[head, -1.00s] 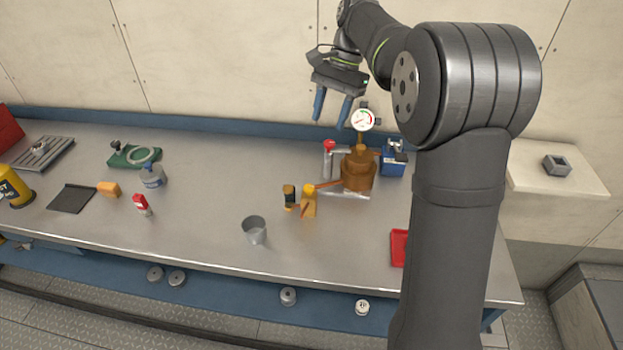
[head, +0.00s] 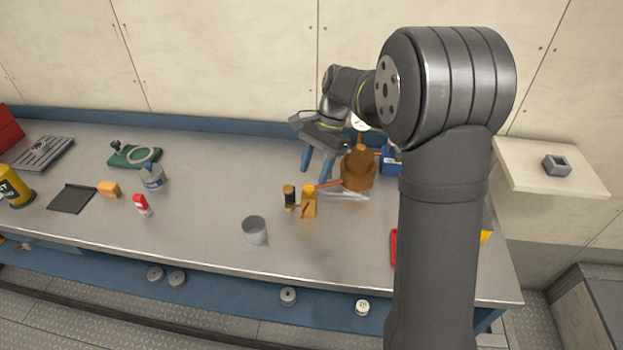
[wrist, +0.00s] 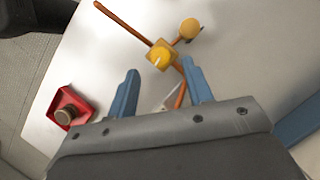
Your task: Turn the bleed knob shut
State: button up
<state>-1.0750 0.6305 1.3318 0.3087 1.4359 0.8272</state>
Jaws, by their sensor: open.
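My gripper (head: 316,170) is open, its two blue fingers pointing down just left of the brown pump body (head: 358,168). In the wrist view the gripper (wrist: 160,67) has an empty gap between its fingers. A brass-coloured block with a yellow knob (head: 309,200) stands in front of the fingers. In the wrist view the yellow knob (wrist: 160,57) lies beyond the gap, not gripped. The red-topped post left of the pump is hidden behind my gripper. I cannot tell which knob is the bleed knob.
An orange pipe (head: 329,184) joins the block and pump. A grey cup (head: 254,230) stands in front. A red tray (wrist: 58,101) holds a brown round part (wrist: 67,114).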

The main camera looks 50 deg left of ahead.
aim_at(309, 187)
jog(key=shift+x, duration=1.7)
jog(key=c, duration=1)
